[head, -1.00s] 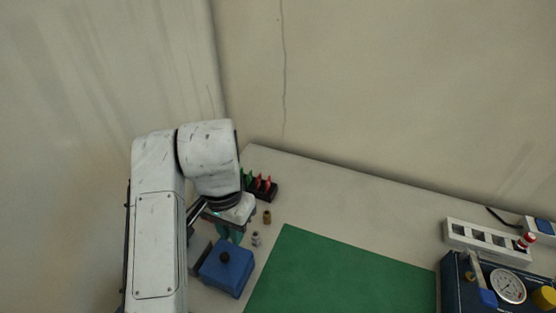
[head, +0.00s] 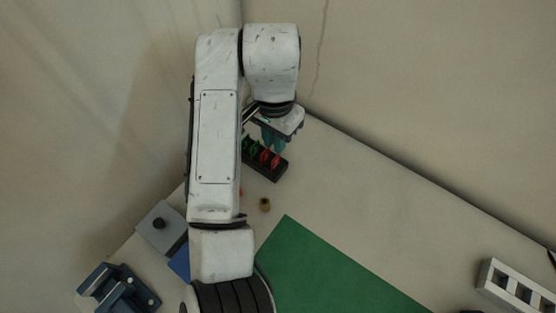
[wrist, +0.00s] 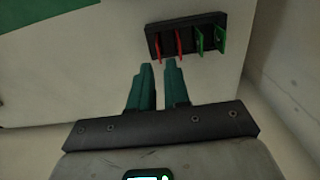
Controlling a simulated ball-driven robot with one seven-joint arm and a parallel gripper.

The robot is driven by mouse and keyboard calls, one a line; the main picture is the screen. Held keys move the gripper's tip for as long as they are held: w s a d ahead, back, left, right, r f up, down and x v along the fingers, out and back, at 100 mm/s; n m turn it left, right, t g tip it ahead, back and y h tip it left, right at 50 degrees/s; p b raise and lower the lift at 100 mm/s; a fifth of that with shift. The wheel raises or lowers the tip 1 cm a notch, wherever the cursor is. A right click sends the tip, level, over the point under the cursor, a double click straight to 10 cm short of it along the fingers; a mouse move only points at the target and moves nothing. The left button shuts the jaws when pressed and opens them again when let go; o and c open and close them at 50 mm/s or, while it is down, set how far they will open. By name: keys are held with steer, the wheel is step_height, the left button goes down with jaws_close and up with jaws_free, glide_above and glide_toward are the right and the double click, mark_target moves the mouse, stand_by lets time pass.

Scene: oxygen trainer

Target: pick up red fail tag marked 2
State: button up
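Two red tags stand upright in a black rack (head: 262,170), beside two green tags. In the head view the red tags are an inner one (head: 264,155) and an end one (head: 275,161). The wrist view shows the end red tag (wrist: 157,47) and the inner red tag (wrist: 178,42) in the rack (wrist: 168,28). No number is readable on either. My gripper (wrist: 160,66) has teal fingers with a narrow empty gap between them. It also shows in the head view (head: 273,143), close to the rack. In the wrist view its fingertips appear just short of the red tags.
Two green tags (wrist: 210,40) stand close beside the red ones. A white slotted holder (head: 515,290) is at the right. Walls stand close behind the table.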

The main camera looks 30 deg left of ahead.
mark_target(276, 157)
steer(key=shift+d+f+b, duration=0.1)
steer(key=shift+f+b, duration=0.4)
steer(key=shift+f, duration=3.05)
jaws_close()
